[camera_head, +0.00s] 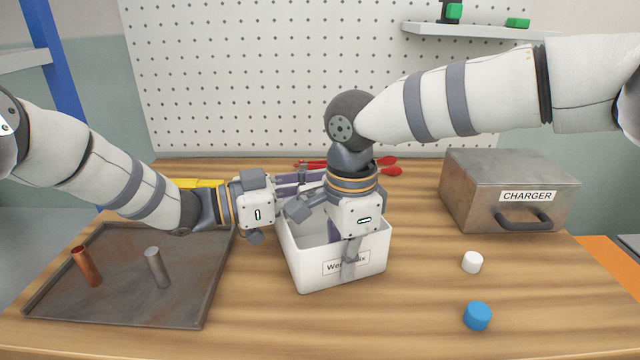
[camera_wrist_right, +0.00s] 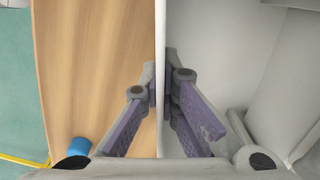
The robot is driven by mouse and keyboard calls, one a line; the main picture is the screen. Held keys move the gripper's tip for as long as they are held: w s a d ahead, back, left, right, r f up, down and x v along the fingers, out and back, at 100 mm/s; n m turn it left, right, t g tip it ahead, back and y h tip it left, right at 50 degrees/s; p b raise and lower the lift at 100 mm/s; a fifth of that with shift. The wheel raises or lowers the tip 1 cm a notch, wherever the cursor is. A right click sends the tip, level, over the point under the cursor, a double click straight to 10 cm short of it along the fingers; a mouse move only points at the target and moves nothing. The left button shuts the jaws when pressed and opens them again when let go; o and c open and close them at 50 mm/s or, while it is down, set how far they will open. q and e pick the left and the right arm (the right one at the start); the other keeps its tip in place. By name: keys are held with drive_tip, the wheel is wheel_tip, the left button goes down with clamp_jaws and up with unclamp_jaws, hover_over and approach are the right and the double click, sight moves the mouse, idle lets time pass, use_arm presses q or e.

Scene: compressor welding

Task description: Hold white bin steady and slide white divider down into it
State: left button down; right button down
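The white bin (camera_head: 308,272), with a partly covered label on its front, stands upright on the wooden table. My right gripper (camera_head: 350,258) points down at its front wall. In the right wrist view this gripper (camera_wrist_right: 161,82) has one finger on each side of the bin wall (camera_wrist_right: 161,20), both tips against it. My left gripper (camera_head: 318,182) reaches in from the left over the back of the bin.
A metal tray (camera_head: 120,306) with a copper tube (camera_head: 86,266) and a grey cylinder (camera_head: 157,267) lies at left. A CHARGER box (camera_head: 480,195), a white cap (camera_head: 472,262) and a blue cap (camera_head: 477,316) are at right. Red-handled tools (camera_head: 388,170) lie behind the bin.

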use_arm(q)
drive_tip(key=shift+f, duration=0.15)
drive_tip(key=c, duration=1.3)
unclamp_jaws()
drive_tip(key=shift+c, duration=0.2)
drive_tip(key=v, duration=1.2)
use_arm(e)
drive_tip(key=c, duration=1.7)
unclamp_jaws()
